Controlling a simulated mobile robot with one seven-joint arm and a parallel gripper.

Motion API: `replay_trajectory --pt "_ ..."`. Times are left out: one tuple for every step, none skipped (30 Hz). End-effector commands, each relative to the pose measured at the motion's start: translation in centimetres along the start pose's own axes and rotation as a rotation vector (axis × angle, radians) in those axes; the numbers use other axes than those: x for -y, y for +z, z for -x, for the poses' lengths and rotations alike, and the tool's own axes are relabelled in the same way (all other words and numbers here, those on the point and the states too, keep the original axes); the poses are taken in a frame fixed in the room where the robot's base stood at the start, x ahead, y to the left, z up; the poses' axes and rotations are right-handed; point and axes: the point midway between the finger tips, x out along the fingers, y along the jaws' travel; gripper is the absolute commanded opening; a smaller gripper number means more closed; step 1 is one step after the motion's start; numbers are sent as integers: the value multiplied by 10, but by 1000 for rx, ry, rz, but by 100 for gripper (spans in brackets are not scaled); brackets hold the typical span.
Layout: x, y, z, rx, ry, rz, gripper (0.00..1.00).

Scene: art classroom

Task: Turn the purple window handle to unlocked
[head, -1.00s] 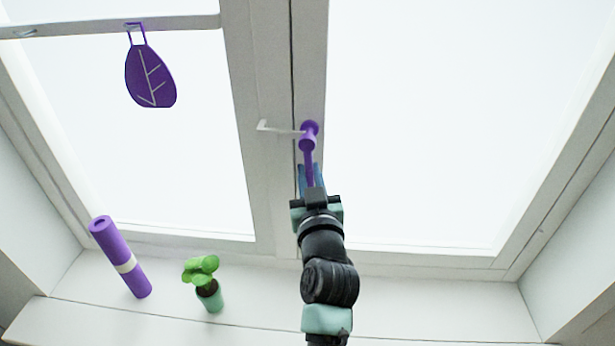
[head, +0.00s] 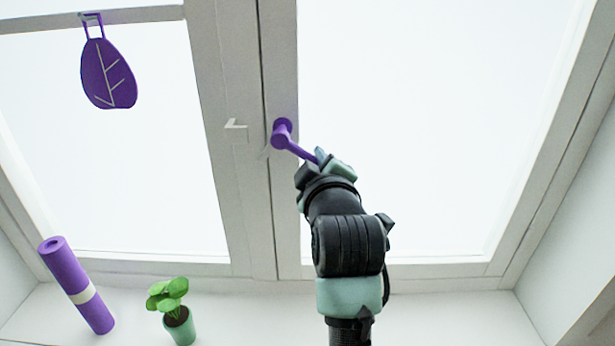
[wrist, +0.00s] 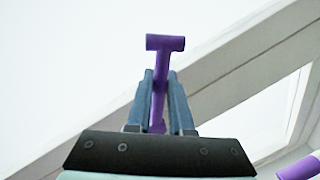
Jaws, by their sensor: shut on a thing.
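The purple window handle (head: 283,134) is mounted on the middle frame post of the window. Its lever slants down to the right from the round hub. My gripper (head: 318,158) is at the lower right end of the lever. In the wrist view my gripper (wrist: 160,98) has its two blue fingers on either side of the purple handle (wrist: 163,62), shut on the lever. The hub end shows above the fingers. A white hook-shaped piece (head: 236,126) is on the post left of the handle.
A purple leaf ornament (head: 108,75) hangs at the upper left. A purple roll with a pale band (head: 70,275) and a green potted plant (head: 178,322) stand on the sill at the lower left. The sill at the right is clear.

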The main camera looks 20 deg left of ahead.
Motion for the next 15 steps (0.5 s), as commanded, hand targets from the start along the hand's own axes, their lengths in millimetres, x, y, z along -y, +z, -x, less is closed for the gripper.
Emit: replay_trajectory --pt "-4 0 1 9 3 46 0" --pt "-6 1 1 15 3 74 0" --pt "-9 0 2 22 4 110 0" --pt "-11 0 2 28 4 140 0" --pt "-12 0 2 34 3 167 0" --pt "-15 -1 3 40 3 203 0" --pt "-17 -2 3 45 4 229 0" --pt "-19 -2 4 51 3 255 0" --pt "-21 -3 4 58 3 290 0" --pt "-23 -3 4 63 4 314 0" --pt "-24 -4 5 68 4 339 0" --pt "-26 -5 5 73 3 369 0" --pt "-27 -6 5 77 2 392 0" --pt "-29 -6 6 82 3 413 0" --pt "-31 -7 6 87 4 440 0"
